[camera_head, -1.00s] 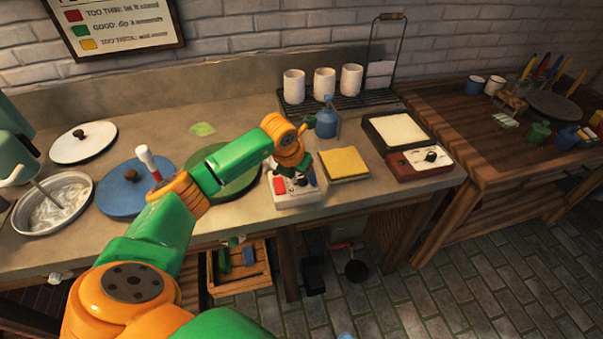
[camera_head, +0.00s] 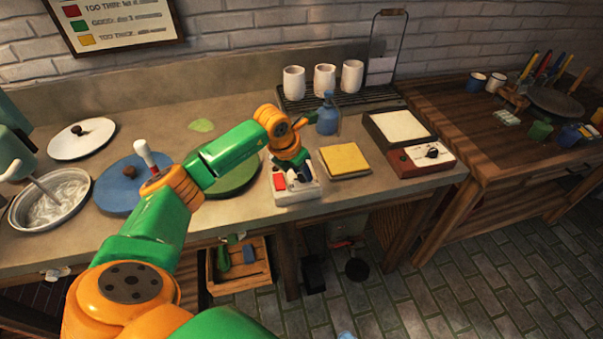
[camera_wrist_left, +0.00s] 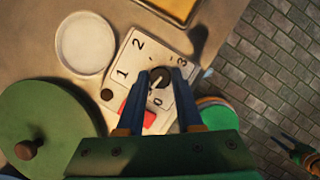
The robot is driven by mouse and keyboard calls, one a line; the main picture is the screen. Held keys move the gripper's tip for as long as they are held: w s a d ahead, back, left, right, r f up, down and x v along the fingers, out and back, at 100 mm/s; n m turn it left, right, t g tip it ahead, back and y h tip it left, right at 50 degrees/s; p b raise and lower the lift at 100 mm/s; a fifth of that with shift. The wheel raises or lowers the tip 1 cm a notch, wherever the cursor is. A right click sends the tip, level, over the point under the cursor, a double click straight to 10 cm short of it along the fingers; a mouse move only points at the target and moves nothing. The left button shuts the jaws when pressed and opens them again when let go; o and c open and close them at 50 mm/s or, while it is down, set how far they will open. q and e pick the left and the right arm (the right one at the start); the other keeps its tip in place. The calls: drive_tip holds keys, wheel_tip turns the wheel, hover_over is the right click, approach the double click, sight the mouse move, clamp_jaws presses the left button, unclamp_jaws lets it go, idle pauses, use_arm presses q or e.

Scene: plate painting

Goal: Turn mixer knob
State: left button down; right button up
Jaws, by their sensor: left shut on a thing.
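The mixer control box (camera_head: 297,193) is a pale box on the counter with a red button (camera_head: 279,182). In the left wrist view its pale face (camera_wrist_left: 133,60) carries the numbers 0, 1, 2 and 3 around a dark knob (camera_wrist_left: 158,82) with a light mark. My left gripper (camera_head: 303,170) reaches down onto the box from above. Its blue fingers (camera_wrist_left: 160,76) are shut on the knob, one on each side. The fingers hide part of the dial, and I cannot tell which number the mark points to. My right gripper (camera_wrist_left: 292,147) seems to show small at the wrist view's right edge.
A yellow tile (camera_head: 345,160) lies right of the box, and a red-based scale (camera_head: 420,162) stands further right. A blue bottle (camera_head: 327,118) is behind. A green lid (camera_head: 235,183) and blue lid (camera_head: 118,198) lie left, beside the mixer bowl (camera_head: 75,183).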

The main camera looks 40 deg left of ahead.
sight(291, 179)
use_arm(q)
drive_tip(key=m+b, duration=0.1)
drive_tip(key=m, duration=0.1)
drive_tip(key=m+h+b, duration=0.1)
drive_tip(key=m, duration=0.1)
drive_tip(key=shift+w+a+h, duration=0.1)
drive_tip(key=shift+h, duration=0.2)
drive_tip(key=m+h+b, duration=0.1)
drive_tip(key=m, duration=0.2)
drive_tip(key=m+g, duration=0.1)
drive_tip(key=m, duration=0.1)
drive_tip(key=shift+a+m+g+h+b, duration=0.15)
drive_tip(key=shift+m+g+h+b, duration=0.15)
drive_tip(key=shift+m+h+b, duration=0.1)
drive_tip(key=c, duration=0.6)
unclamp_jaws()
drive_tip(key=shift+w, duration=0.1)
drive_tip(key=shift+o, duration=0.2)
drive_tip(key=shift+r, duration=0.1)
drive_tip(key=v, duration=0.7)
drive_tip(key=shift+b, duration=0.3)
drive_tip(key=shift+w, duration=0.1)
